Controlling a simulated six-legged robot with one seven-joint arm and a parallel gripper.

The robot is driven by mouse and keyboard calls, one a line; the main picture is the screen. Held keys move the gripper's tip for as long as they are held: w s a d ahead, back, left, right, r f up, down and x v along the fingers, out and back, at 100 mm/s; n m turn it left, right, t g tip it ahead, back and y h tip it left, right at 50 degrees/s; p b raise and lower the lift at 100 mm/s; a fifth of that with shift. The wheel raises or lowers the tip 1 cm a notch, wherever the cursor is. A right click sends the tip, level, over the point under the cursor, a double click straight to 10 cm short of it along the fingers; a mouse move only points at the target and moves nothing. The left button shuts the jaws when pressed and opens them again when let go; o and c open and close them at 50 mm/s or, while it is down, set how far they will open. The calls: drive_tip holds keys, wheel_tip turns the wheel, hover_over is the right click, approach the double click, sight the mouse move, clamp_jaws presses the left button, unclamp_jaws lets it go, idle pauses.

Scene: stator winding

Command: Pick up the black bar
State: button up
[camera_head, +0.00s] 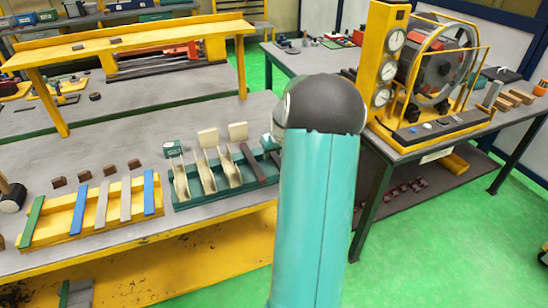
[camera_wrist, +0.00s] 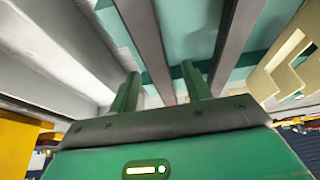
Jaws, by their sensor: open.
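In the head view, a black bar (camera_head: 252,163) lies slanted in the green rack (camera_head: 190,200) on the bench, just left of my arm. In the wrist view, two dark bars show: one (camera_wrist: 146,40) runs down toward the gap between my fingers, and the other (camera_wrist: 238,40) passes to the right of the right finger. My gripper (camera_wrist: 160,72) is open, with its two green fingers apart. I cannot tell whether the fingers touch a bar. My arm hides the gripper and part of the rack in the head view.
Several cream slotted pieces (camera_head: 205,175) stand in the rack; one also shows at the right of the wrist view (camera_wrist: 288,62). A yellow tray (camera_head: 75,232) with coloured bars lies left. A yellow shelf (camera_head: 130,40) stands behind, and a gauge machine (camera_head: 385,60) stands right.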

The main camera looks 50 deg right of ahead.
drive_tip(key=shift+f, duration=0.1)
drive_tip(key=shift+c, duration=0.5)
clamp_jaws()
drive_tip(key=shift+r, duration=0.2)
